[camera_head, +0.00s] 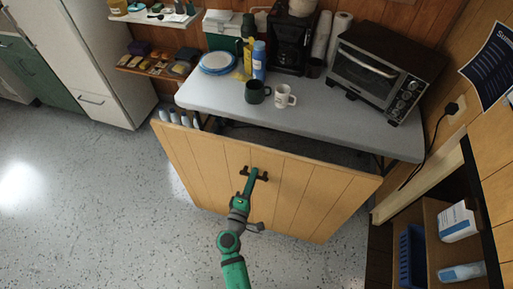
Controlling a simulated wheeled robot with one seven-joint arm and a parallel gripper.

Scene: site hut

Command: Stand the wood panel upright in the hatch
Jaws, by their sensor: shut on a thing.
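The wood panel (200,165) is a wide, light-brown board with vertical grooves. It stands on edge in front of the grey table, its face turned toward me and its top edge sloping down to the right. My green arm reaches up from the bottom, and my gripper (254,174) is shut on a dark handle at the upper middle of the panel. The panel's lower edge is near the floor; I cannot tell whether it touches. I cannot make out the hatch; the panel hides what lies behind it.
The grey table (210,95) behind the panel carries mugs, plates, bottles, a coffee maker and a toaster oven (375,72). A shelf unit (435,215) with a blue basket stands at the right. A white cabinet (95,55) is at upper left. The speckled floor at left is clear.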

